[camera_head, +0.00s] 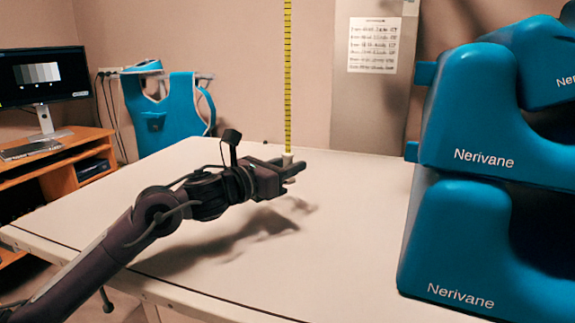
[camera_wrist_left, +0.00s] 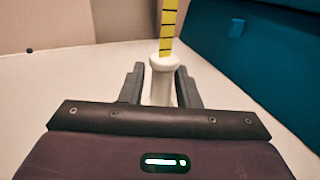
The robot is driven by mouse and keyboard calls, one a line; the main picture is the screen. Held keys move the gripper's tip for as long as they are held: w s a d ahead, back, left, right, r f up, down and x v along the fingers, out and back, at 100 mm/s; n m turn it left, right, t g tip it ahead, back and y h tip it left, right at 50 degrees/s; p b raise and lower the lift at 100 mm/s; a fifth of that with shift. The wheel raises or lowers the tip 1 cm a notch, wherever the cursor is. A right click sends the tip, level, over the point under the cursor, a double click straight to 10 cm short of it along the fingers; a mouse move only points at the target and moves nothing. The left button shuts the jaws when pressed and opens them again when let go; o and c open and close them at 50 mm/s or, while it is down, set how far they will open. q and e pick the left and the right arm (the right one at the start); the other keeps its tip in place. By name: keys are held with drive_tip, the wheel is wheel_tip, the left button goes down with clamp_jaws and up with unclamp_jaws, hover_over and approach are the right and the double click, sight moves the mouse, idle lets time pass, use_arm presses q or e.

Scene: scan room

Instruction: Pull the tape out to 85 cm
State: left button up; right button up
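The yellow tape (camera_head: 288,80) with black marks hangs straight down from above the top of the head view. It also shows in the left wrist view (camera_wrist_left: 168,28). At its lower end is a pale pull handle (camera_wrist_left: 164,66) with a flared top. My left gripper (camera_head: 290,168) is above the white table, its fingers on both sides of the handle. In the left wrist view a narrow gap shows between handle and fingers (camera_wrist_left: 160,84), so the gripper looks open around it. The tape's upper end is out of view. My right gripper is not in view.
The white table (camera_head: 345,240) is mostly bare. Large blue padded blocks (camera_head: 470,230) marked Nerivane are stacked at its right. A printed notice (camera_head: 374,45) is on the back wall panel. A blue vest-like item (camera_head: 165,105) and a monitor (camera_head: 40,75) stand beyond the left.

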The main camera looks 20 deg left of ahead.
use_arm(q)
drive_tip(key=shift+o, duration=0.6)
drive_tip(key=b+v, duration=0.1)
drive_tip(key=v, duration=0.6)
drive_tip(key=shift+s+a, duration=0.2)
drive_tip(key=shift+s, duration=0.15)
drive_tip(key=shift+r, duration=0.1)
